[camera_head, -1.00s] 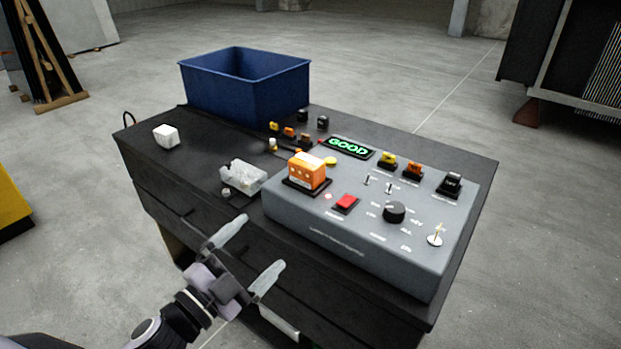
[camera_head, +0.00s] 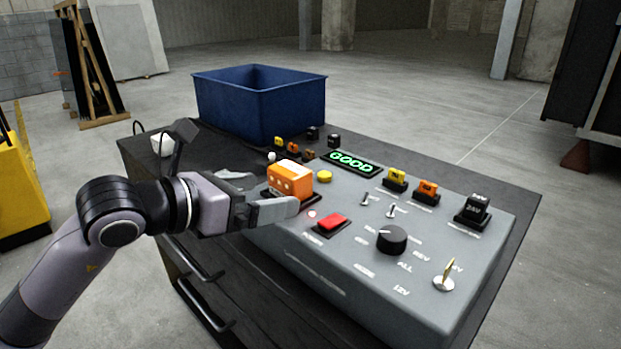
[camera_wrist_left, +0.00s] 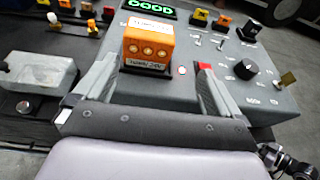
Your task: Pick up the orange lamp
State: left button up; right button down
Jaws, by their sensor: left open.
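The orange lamp (camera_head: 290,179) is a small block with round white dots on its front. It sits on a dark socket on the grey test box (camera_head: 330,256). In the left wrist view the lamp (camera_wrist_left: 148,46) stands upright ahead, between the lines of the two fingers. My left gripper (camera_head: 268,194) is open at the lamp's left side, with the near finger in front of the lamp's lower part. In the wrist view, my left gripper (camera_wrist_left: 155,85) has a finger on each side with nothing held. Whether a finger touches the lamp I cannot tell. My right gripper is not seen.
A lit GOOD display (camera_head: 352,162), red button (camera_head: 331,222), black knob (camera_head: 391,239) and metal toggle (camera_head: 445,275) are on the box. A blue bin (camera_head: 262,105) stands behind. A white block (camera_head: 162,145) is at left. Small coloured lamps (camera_head: 397,179) stand nearby.

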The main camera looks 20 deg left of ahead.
aim_at(279, 180)
pick_arm(q)
jog(key=shift+w+a+r, duration=0.2)
jog(key=shift+w+r, duration=0.05)
jog(key=shift+w, duration=0.05)
jog(key=shift+w+y, duration=0.3)
jog(key=shift+w, duration=0.25)
jog(key=x, duration=0.1)
jog(key=p+x, duration=0.1)
jog(key=x, duration=0.3)
jog(key=shift+w+a+r, duration=0.1)
jog(key=shift+w+a, duration=0.1)
jog(key=shift+a, duration=0.05)
jog(key=shift+w+d+f, duration=0.2)
jog(key=shift+w+f, duration=0.05)
jog(key=shift+w, duration=0.2)
jog(key=c, duration=1.1)
jog(key=shift+c, duration=0.6)
jog(key=shift+r, duration=0.15)
